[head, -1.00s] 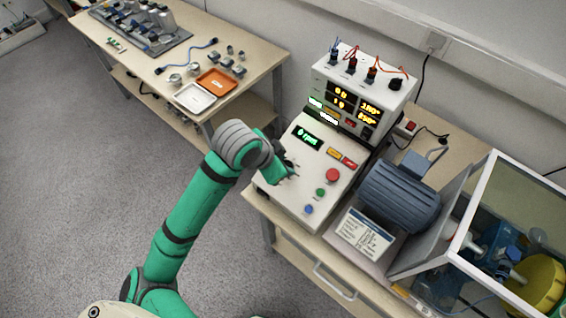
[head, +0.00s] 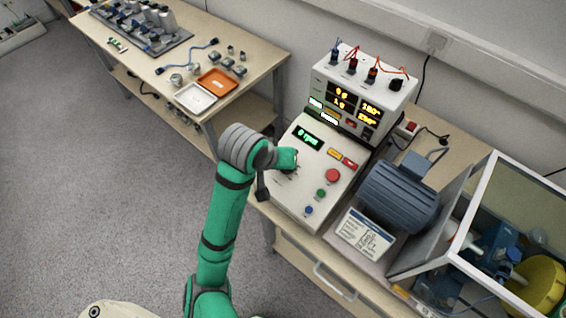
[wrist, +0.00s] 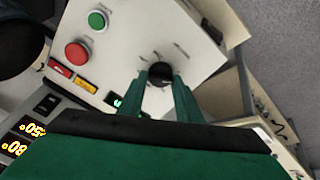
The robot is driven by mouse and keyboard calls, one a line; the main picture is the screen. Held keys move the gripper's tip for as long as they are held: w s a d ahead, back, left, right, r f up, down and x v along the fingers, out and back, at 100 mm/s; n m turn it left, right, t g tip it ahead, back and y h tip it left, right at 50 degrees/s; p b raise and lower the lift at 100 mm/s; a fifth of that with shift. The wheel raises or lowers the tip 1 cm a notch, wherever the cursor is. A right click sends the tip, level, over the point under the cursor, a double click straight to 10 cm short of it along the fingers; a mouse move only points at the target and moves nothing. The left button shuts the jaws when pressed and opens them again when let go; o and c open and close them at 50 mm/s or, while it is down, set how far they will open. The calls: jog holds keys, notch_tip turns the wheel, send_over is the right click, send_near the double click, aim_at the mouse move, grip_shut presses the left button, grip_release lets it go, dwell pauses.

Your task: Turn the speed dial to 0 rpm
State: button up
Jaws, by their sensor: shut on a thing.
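The speed dial (wrist: 160,70) is a black round knob on the white sloping control panel (head: 290,207). In the wrist view it sits between the two green fingers of my gripper (wrist: 161,78), which is shut on it. In the head view my wrist and gripper (head: 289,168) reach onto the panel's left side and hide most of the dial. The green display (head: 307,139) above the dial appears to read 0 rpm.
Red (head: 333,175), green (head: 320,193) and blue (head: 309,210) buttons lie right of the dial. A meter unit (head: 372,82) with cables stands behind the panel. A blue-grey motor (head: 400,195) and clear enclosure (head: 490,230) stand to the right. Open floor lies left.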

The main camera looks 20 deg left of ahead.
jog(key=shift+w+r+n, duration=0.1)
jog(key=shift+n, duration=1.1)
jog(key=shift+a, duration=0.1)
jog(key=o, duration=1)
jog(key=shift+v, duration=5.4)
